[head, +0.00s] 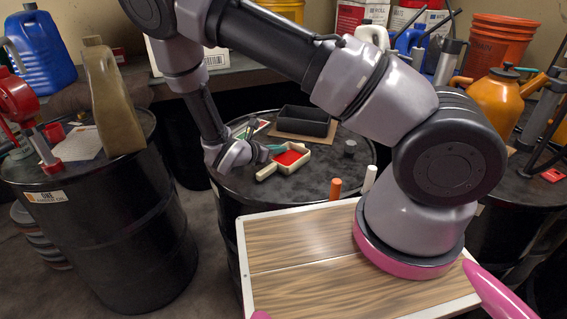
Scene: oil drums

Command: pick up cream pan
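The cream pan (297,166) is a small square tray with a red inside and a short handle towards the lower left. It lies on top of the black oil drum (330,172) in the middle of the head view. My gripper (272,149) reaches in from the left, low over the drum top, close to the pan's left side. Teal parts, which look like its fingertips, are at the pan's upper left edge. I cannot tell whether they touch the pan or how far apart they are.
A dark rectangular tray (304,121) stands behind the pan on brown cardboard. A small grey cylinder (349,148) is to the right. An orange cylinder (335,188) and a white one (370,177) are nearer the front. More drums stand left and right, holding jugs and a sprayer.

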